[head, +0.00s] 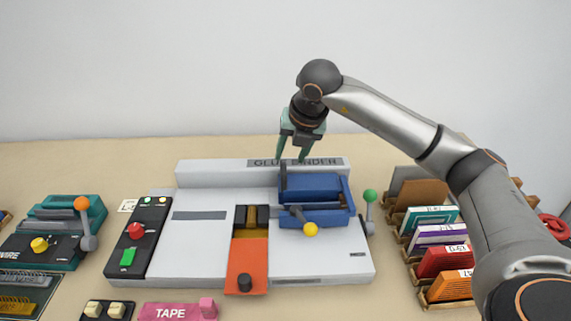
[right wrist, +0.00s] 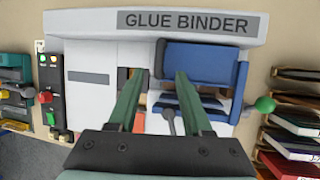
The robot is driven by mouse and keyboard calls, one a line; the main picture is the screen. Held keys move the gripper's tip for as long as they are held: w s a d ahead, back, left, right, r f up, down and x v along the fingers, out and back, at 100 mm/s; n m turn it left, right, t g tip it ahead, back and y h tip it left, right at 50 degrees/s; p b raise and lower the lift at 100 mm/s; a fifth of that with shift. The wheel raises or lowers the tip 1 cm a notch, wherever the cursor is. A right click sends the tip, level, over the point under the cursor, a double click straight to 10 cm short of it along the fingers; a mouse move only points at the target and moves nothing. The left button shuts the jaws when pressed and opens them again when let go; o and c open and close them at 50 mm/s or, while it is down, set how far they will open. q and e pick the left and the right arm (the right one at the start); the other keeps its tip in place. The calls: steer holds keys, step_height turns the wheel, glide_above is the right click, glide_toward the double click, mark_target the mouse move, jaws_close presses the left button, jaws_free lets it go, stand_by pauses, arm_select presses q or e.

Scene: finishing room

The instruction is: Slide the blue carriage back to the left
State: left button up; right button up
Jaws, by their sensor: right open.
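The blue carriage (head: 318,188) sits at the right end of the pale glue binder (head: 190,245). A dark upright piece (head: 283,177) stands at its left edge, and a lever with a yellow knob (head: 310,229) is at its front. In the right wrist view the carriage (right wrist: 205,68) is partly hidden behind a finger. My right gripper (head: 293,157) is open and empty, pointing down over the back left of the carriage. In the right wrist view its fingertips (right wrist: 159,75) are apart, with the upright piece beyond and between them. My left gripper is out of view.
An orange piece (head: 246,262) sits at the front middle. A green-knobbed lever (head: 369,197) stands at the right end, beside a rack of books (head: 437,238). A button panel (head: 138,235) is at left.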

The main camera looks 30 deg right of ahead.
mark_target(284, 169)
steer(key=x, duration=0.6)
steer(key=shift+c, duration=0.4)
steer(key=shift+r, duration=0.1)
jaws_close()
stand_by(0.8)
